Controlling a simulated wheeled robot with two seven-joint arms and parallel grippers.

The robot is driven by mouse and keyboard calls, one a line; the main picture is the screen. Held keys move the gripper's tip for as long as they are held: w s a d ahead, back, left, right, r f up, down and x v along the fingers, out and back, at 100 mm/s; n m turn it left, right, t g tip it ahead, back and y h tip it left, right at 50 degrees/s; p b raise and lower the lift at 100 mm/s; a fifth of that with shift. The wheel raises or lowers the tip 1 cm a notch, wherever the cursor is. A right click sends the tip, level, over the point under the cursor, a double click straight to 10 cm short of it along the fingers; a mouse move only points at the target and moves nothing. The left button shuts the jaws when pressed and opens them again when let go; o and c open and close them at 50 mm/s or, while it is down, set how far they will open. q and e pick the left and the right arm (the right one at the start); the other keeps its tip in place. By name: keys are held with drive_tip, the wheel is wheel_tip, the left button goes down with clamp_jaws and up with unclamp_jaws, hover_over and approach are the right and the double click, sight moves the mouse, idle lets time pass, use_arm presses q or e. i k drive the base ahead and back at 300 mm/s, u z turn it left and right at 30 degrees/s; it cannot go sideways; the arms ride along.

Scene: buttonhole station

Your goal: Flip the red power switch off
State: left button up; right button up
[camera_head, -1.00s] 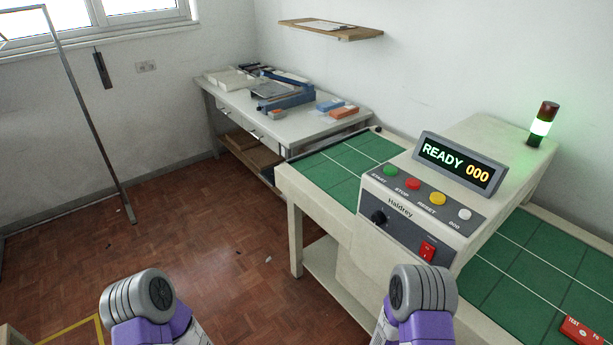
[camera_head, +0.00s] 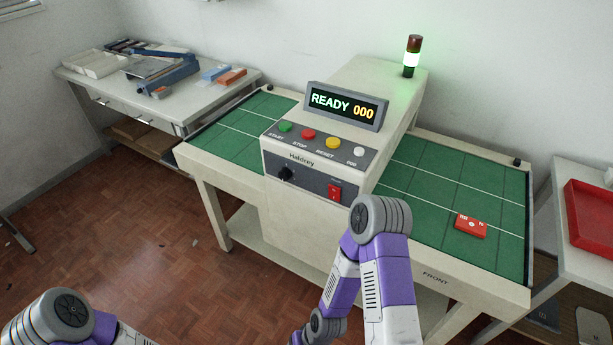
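The red power switch (camera_head: 334,192) sits on the dark lower front panel of the cream Haldrey machine (camera_head: 288,218), at the right end of that panel. The machine's display (camera_head: 345,106) reads READY 000 in lit characters. My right arm is below and to the right of the switch, apart from it in the picture. My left arm shows at the lower left, away from the machine. Neither gripper's fingers can be made out in this view.
A black knob (camera_head: 286,173) and several coloured buttons share the machine's front. A signal tower (camera_head: 412,56) glows green on top. A red block (camera_head: 471,226) lies on the green mat at right. A red tray (camera_head: 592,213) stands far right. The floor at left is open.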

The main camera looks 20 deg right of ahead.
sight(335, 193)
drive_tip(key=k, duration=0.5)
drive_tip(key=z, duration=1.25)
drive_tip(key=i, duration=0.8)
drive_tip(key=u, duration=1.75)
